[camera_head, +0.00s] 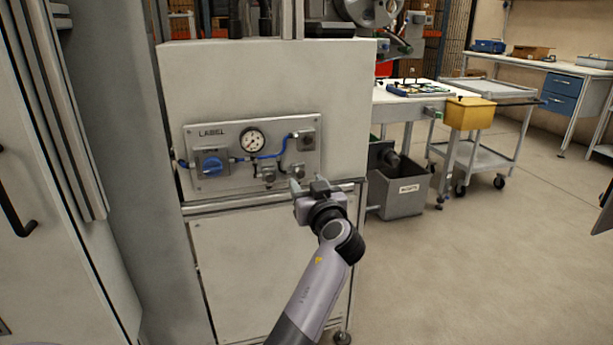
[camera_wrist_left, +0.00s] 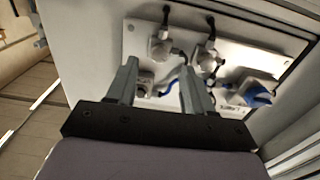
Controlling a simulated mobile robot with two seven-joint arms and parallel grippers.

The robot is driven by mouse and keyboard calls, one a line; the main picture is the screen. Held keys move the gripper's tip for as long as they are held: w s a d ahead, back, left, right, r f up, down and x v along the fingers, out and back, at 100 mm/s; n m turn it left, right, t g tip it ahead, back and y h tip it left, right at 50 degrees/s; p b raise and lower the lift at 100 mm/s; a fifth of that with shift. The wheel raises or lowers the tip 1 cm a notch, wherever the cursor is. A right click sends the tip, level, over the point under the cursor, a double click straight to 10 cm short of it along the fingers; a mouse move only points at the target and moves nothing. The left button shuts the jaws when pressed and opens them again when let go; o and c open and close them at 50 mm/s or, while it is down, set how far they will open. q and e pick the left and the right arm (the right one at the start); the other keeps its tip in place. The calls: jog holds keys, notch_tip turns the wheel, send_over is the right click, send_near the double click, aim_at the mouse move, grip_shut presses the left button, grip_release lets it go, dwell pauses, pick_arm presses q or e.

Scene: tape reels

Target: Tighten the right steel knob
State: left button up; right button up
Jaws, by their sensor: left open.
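The right steel knob (camera_head: 298,170) is on the lower right of the grey instrument panel (camera_head: 225,172), partly behind my left gripper. In the left wrist view, where the panel looks turned over, this knob (camera_wrist_left: 160,46) lies just beyond the gap between the fingertips. The left steel knob (camera_head: 267,174) is beside it, and it also shows in the left wrist view (camera_wrist_left: 208,60). My left gripper (camera_head: 309,185) is open, in front of the panel's lower right corner. In the left wrist view its fingers (camera_wrist_left: 158,68) are apart with nothing between them. I cannot tell any contact.
A grey bin (camera_head: 403,190) stands to the right; floor beyond is open.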

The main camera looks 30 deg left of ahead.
aim_at(301, 175)
pick_arm(q)
jog(key=shift+x, duration=2.3)
grip_shut()
